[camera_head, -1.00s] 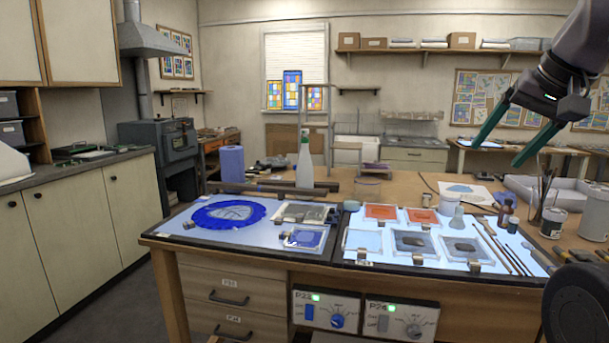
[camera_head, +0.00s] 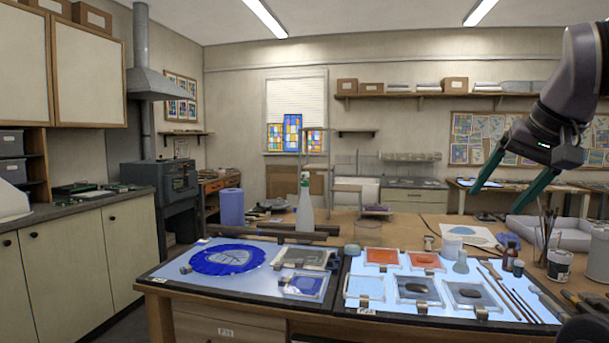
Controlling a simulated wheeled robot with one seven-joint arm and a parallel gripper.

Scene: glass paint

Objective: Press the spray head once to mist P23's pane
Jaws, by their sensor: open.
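A spray bottle (camera_head: 305,212) with a pale body and green head (camera_head: 304,179) stands upright behind the two light panels. A blue disc (camera_head: 228,257) with a clear leaf-like pattern lies on the left panel (camera_head: 185,285). A grey painted pane (camera_head: 305,258) and a small blue pane (camera_head: 303,285) lie beside it. The right panel (camera_head: 345,307) holds two orange panes, a clear pane and two panes with dark patches. I cannot read which pane is P23's. My gripper (camera_head: 494,202) is open, empty and raised at the right, well away from the bottle.
Dark bars (camera_head: 287,229) lie beside the bottle's base. A blue roll (camera_head: 231,207) stands to its left and a wire rack (camera_head: 340,185) behind it. Brushes, small bottles and jars crowd the right end of the bench. Air between gripper and bottle looks clear.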

